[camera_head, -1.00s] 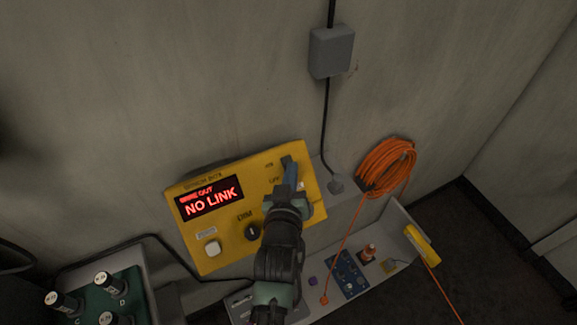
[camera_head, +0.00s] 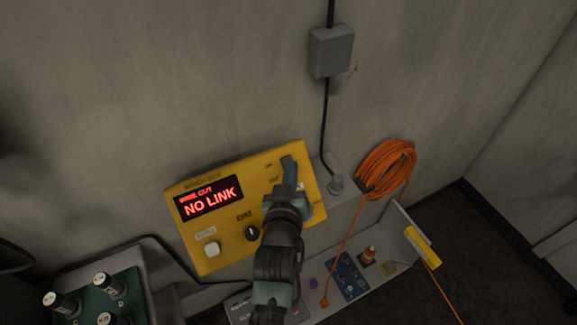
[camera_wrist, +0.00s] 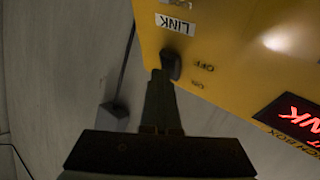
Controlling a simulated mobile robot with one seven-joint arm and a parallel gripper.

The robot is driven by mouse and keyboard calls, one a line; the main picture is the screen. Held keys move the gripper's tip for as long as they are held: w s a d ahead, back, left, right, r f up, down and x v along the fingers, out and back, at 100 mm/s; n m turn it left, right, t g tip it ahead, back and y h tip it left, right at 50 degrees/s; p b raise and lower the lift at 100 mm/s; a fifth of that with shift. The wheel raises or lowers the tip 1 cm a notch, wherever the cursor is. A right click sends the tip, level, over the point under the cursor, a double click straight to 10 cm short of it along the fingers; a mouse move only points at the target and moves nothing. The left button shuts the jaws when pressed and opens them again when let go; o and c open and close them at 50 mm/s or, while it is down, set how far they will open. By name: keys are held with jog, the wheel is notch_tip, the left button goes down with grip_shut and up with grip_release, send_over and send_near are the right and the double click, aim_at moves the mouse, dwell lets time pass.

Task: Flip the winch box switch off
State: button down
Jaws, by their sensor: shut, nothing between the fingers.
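The yellow winch box (camera_head: 217,245) sits against the wall, its red display reading "NO LINK". It also fills the upper right of the wrist view (camera_wrist: 235,40). The dark switch (camera_wrist: 171,64) is at the box's top right corner in the head view, beside the ON and OFF labels. My gripper (camera_head: 290,176) is shut and empty, with its tips at the switch. In the wrist view the fingertips (camera_wrist: 159,77) overlap the switch's edge; I cannot tell whether they touch it. My fingers partly hide the switch, and its position is unclear.
A dark knob (camera_head: 252,233) and a white button (camera_head: 212,249) are lower on the box. Green-topped equipment (camera_head: 125,291) stands at lower left.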

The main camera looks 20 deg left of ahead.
jog(key=shift+s+f+p, duration=0.15)
jog(key=shift+f+p, duration=0.05)
jog(key=shift+p, duration=0.3)
jog(key=shift+s+r+p, duration=0.1)
jog(key=shift+r+p, duration=0.15)
jog(key=shift+p, duration=0.15)
jog(key=r+p, duration=0.1)
jog(key=s+d+r+p, duration=0.1)
jog(key=d+r+p, duration=0.1)
jog(key=shift+s+d+r+p, duration=0.25)
jog(key=shift+r+p, duration=0.05)
jog(key=shift+p, duration=0.05)
